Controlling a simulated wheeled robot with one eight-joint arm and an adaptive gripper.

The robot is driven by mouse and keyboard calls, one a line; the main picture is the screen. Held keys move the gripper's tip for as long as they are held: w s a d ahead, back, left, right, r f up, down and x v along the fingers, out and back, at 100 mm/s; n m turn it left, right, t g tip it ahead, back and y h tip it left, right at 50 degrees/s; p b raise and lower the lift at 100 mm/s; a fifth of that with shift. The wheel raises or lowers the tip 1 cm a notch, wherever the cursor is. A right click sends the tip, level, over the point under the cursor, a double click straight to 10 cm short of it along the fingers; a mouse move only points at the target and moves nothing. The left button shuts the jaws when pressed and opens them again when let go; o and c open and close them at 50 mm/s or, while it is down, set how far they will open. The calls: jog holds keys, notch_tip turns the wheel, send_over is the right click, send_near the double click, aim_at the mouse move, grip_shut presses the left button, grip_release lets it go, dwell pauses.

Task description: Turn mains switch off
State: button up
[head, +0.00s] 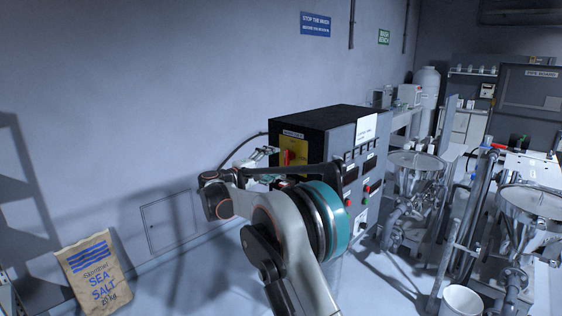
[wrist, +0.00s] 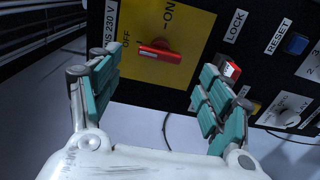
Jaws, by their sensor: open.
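The mains switch is a red handle (wrist: 160,52) on a yellow plate (wrist: 195,55), with OFF printed at its left and ON above it in the wrist view. The handle lies nearly across the picture, its left end close to the OFF label. In the head view the red handle (head: 287,157) shows on the yellow plate on the cabinet's near side. My gripper (wrist: 160,95) is open and empty, its teal fingers below and to either side of the handle, apart from it. In the head view my gripper (head: 262,157) is small, beside the plate and partly hidden by my arm.
The black and grey cabinet (head: 335,120) carries a red LOCK part (wrist: 232,70) and a blue RESET button (wrist: 296,43) near my right finger. Steel hoppers (head: 417,165) stand to the right. A salt sack (head: 95,275) leans at the left wall.

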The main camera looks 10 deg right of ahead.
jog(key=shift+v, duration=2.05)
